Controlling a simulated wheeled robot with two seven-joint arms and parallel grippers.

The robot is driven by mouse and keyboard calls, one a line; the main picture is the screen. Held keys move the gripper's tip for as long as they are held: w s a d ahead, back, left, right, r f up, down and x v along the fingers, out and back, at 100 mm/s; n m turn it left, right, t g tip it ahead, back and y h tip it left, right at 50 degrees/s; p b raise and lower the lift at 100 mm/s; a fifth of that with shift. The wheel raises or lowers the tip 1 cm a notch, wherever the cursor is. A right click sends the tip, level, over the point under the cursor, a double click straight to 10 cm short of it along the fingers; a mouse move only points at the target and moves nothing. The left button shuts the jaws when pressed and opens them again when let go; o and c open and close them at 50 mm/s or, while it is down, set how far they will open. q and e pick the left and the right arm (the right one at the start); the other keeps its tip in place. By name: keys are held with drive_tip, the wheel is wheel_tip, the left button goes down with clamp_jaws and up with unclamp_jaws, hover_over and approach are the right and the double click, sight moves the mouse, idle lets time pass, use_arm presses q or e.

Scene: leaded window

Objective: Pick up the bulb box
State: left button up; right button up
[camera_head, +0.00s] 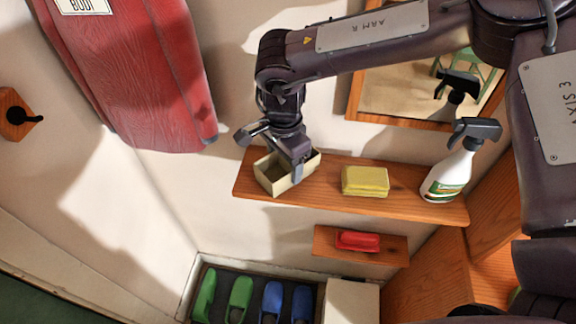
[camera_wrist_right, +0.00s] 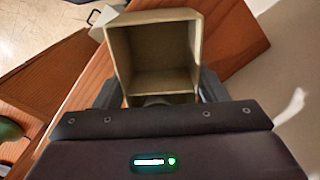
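The bulb box (camera_head: 271,184) is a small open-topped cardboard-coloured box at the left end of the wooden shelf (camera_head: 330,202). My right gripper (camera_head: 294,168) points down at it, with one finger in front of its near right side. In the right wrist view the box (camera_wrist_right: 152,48) looks empty and lies between the two fingers (camera_wrist_right: 158,92), one on each side and close to its walls. I cannot tell whether they press on it. I see no clear gap between box and shelf. My left gripper is not in view.
A yellow sponge-like block (camera_head: 365,181) and a white spray bottle (camera_head: 452,172) stand right of the box. A mirror (camera_head: 400,92) hangs behind. Below are a small shelf (camera_head: 335,250) with a red item (camera_head: 358,241), and green and blue shoes. A red cabinet (camera_head: 150,75) hangs left.

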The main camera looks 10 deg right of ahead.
drive_tip(key=c, duration=0.4)
